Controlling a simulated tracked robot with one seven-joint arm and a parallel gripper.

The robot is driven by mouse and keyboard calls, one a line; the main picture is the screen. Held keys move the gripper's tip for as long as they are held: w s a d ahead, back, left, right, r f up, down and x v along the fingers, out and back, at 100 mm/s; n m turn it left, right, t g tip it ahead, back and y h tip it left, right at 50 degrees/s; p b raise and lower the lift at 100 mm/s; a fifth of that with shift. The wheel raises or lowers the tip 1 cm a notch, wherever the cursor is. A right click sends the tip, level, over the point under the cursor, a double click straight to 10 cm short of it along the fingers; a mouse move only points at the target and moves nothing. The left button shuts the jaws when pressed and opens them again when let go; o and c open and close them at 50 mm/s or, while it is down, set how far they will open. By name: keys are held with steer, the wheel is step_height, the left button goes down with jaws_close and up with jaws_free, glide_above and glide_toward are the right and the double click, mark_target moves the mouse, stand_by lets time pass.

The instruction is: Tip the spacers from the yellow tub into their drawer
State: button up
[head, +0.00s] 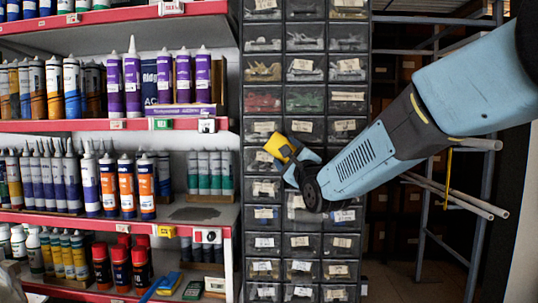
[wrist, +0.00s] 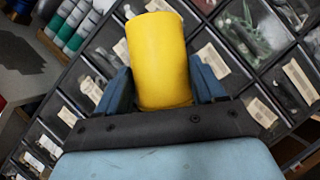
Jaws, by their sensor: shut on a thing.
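The yellow tub (head: 277,146) is in my gripper (head: 292,158), in front of the drawer cabinet (head: 306,241). In the wrist view the tub (wrist: 158,62) sits between my two blue fingers, with its side facing the camera. In the head view it looks tilted. The inside of the tub and any spacers are hidden. The cabinet has many small clear-fronted drawers with paper labels. I cannot tell which drawer is for the spacers, nor see any drawer clearly pulled out.
Red-edged shelves (head: 100,125) with tubes and cans stand to the left of the cabinet. A metal rack (head: 482,190) with pipes sticking out is at the right, behind my arm. Green-labelled cartridges (wrist: 75,25) show at the upper left of the wrist view.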

mark_target(273, 149)
stand_by(0.3)
steer(key=shift+s, duration=0.2)
steer(key=n+g, duration=0.1)
steer(key=n, duration=0.1)
steer(key=a+n+g, duration=0.1)
steer(key=shift+n+y, duration=0.3)
steer(key=shift+n, duration=0.1)
steer(key=n, duration=0.1)
steer(key=a+n+g, duration=0.1)
steer(key=n, duration=0.1)
steer(key=shift+a+f, duration=0.1)
steer(key=shift+a, duration=0.05)
steer(key=shift+a+n+g+h, duration=0.4)
steer(key=shift+n+g, duration=0.3)
steer(key=shift+n, duration=0.3)
steer(key=shift+a+r+n+g+h, duration=0.1)
steer(key=shift+r+n+g+h, duration=0.25)
steer(key=shift+n, duration=0.35)
steer(key=shift+a+r+n+g+h, duration=0.1)
steer(key=shift+n+g+h, duration=0.1)
steer(key=shift+n+h, duration=0.25)
steer(key=shift+a+r+n+g+h, duration=0.15)
steer(key=shift+n+h, duration=0.1)
steer(key=shift+n, duration=0.45)
steer(key=shift+a+r+n+g+h, duration=0.1)
steer(key=shift+n+g+h, duration=0.1)
steer(key=shift+n+h, duration=0.25)
steer(key=shift+n, duration=0.3)
